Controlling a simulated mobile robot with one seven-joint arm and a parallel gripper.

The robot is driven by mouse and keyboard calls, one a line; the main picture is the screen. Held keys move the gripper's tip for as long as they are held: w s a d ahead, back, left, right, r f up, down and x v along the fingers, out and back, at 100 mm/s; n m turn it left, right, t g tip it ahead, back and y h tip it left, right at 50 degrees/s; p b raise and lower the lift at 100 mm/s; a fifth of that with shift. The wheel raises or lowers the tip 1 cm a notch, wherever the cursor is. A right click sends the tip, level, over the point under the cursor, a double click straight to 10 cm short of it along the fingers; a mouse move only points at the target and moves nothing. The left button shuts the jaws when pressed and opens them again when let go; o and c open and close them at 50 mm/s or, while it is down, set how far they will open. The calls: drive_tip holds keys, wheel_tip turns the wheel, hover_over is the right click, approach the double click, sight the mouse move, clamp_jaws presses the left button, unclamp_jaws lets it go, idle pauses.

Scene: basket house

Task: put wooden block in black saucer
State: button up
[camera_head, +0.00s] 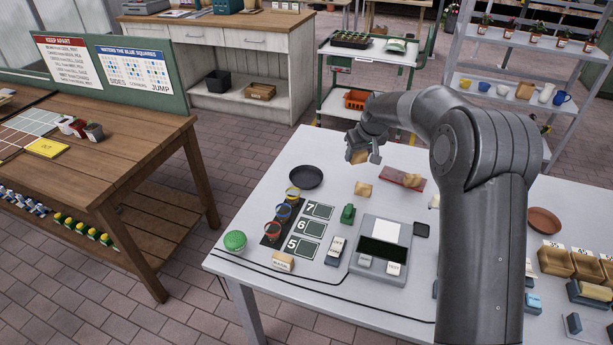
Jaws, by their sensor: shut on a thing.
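The black saucer (305,177) lies empty on the white table, near its back left edge. My gripper (364,157) is over the back part of the table, to the right of the saucer and apart from it. It is shut on a small tan wooden block (356,157), held above the tabletop; the fingers partly hide it. A second tan block (363,189) lies on the table below my gripper. Another tan piece sits on a red tray (401,179) to the right.
Coloured cups (284,212) on a dark strip, numbered cards (308,228), a green ball (235,240) and a scale-like device (381,248) stand at the table's front left. A terracotta saucer (544,220) lies on the right. The tabletop between the gripper and black saucer is clear.

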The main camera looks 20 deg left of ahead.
drive_tip(key=shift+n, duration=0.6)
drive_tip(key=a+f, duration=0.2)
drive_tip(key=a, duration=0.3)
drive_tip(key=s+a+f, duration=0.1)
drive_tip(key=a+f, duration=0.1)
drive_tip(key=a, duration=0.4)
drive_tip(key=s+a+f, duration=0.1)
drive_tip(key=a+f, duration=0.1)
drive_tip(key=a, duration=0.3)
drive_tip(key=shift+s+a+f, duration=0.1)
drive_tip(key=shift+a+f, duration=0.15)
drive_tip(key=shift+a, duration=0.15)
hover_over(301, 181)
drive_tip(key=s+d, duration=0.1)
drive_tip(key=shift+s+d+f, duration=0.1)
drive_tip(key=shift+f, duration=0.95)
drive_tip(key=shift+s+d+f, duration=0.1)
drive_tip(key=shift+f, duration=0.9)
drive_tip(key=shift+f, duration=0.15)
drive_tip(key=shift+f, duration=0.3)
drive_tip(key=o, duration=0.9)
drive_tip(key=shift+o, duration=0.2)
drive_tip(key=shift+r, duration=0.1)
drive_tip(key=v, duration=1.2)
drive_tip(key=shift+w+d+r, duration=0.15)
drive_tip(key=shift+w+r, duration=0.1)
drive_tip(key=shift+r, duration=0.1)
